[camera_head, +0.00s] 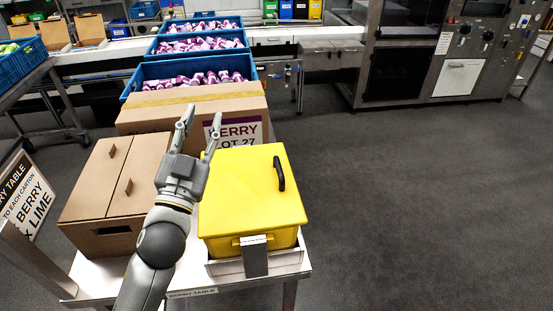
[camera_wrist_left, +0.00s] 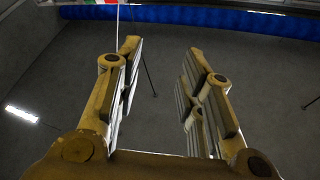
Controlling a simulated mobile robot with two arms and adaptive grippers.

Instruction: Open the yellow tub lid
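The yellow tub (camera_head: 247,238) stands at the front right of the table, and its yellow lid (camera_head: 245,190) lies flat and closed on top. A black handle (camera_head: 279,173) stands up at the right side of the lid. A grey latch-like plate (camera_head: 254,255) is at the tub's front. My left gripper (camera_head: 199,128) is open and empty, raised to the left of the tub and in front of the large carton, with fingers pointing up and away. In the left wrist view its fingers (camera_wrist_left: 160,75) are spread apart with nothing between them. My right gripper is not in view.
A closed brown carton (camera_head: 105,205) stands left of my arm on the white table (camera_head: 100,275). A larger carton labelled "BERRY LOT 27" (camera_head: 150,120) is behind. Blue crates (camera_head: 130,85) of purple packs stand beyond. A sign (camera_head: 22,195) is at left. The floor at right is clear.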

